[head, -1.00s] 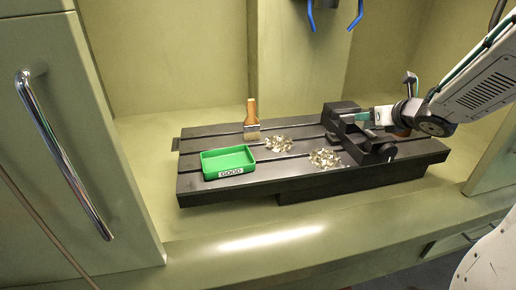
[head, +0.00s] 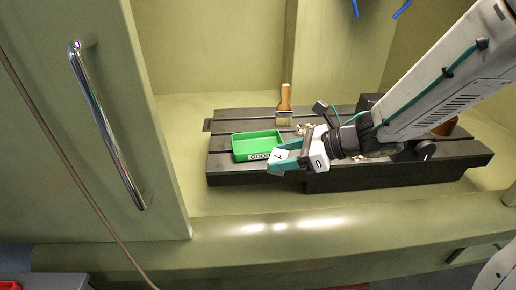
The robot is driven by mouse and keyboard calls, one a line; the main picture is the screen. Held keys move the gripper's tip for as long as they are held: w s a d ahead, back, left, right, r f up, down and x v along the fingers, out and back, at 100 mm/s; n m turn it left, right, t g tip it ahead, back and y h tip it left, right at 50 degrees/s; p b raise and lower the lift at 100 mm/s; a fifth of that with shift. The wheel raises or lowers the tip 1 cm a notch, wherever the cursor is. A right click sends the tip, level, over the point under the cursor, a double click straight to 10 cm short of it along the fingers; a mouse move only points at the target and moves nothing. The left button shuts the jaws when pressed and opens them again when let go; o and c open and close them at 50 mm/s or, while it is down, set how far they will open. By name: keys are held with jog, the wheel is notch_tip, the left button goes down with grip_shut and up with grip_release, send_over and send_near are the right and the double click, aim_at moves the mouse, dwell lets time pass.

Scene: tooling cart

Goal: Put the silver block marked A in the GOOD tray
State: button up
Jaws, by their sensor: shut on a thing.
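My gripper (head: 284,157) is shut on the silver block marked A (head: 279,155), whose letter faces the camera. The block is between the green-tipped fingers, in front of the right end of the GOOD tray. The green GOOD tray (head: 244,141) lies on the dark slotted table, with its label (head: 257,157) partly covered by the gripper. The visible part of the tray is empty. Whether the block is over the tray's edge or in front of it, I cannot tell.
A brush (head: 285,105) with a wooden handle stands behind the tray on the slotted table (head: 222,165). Metal chips (head: 305,129) lie right of it. My arm hides most of the dark vise (head: 371,101). A cabinet door with a chrome handle (head: 105,125) is at the left.

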jog(key=shift+s+a+r+n+g, duration=0.1)
jog(key=shift+s+a+n+g, duration=0.15)
jog(key=shift+s, duration=0.3)
jog(key=shift+w+a, duration=0.1)
send_over(262, 149)
jog(key=shift+f+n+g, duration=0.25)
jog(key=shift+f, duration=2.15)
jog(key=shift+f, duration=0.15)
jog(key=o, duration=0.8)
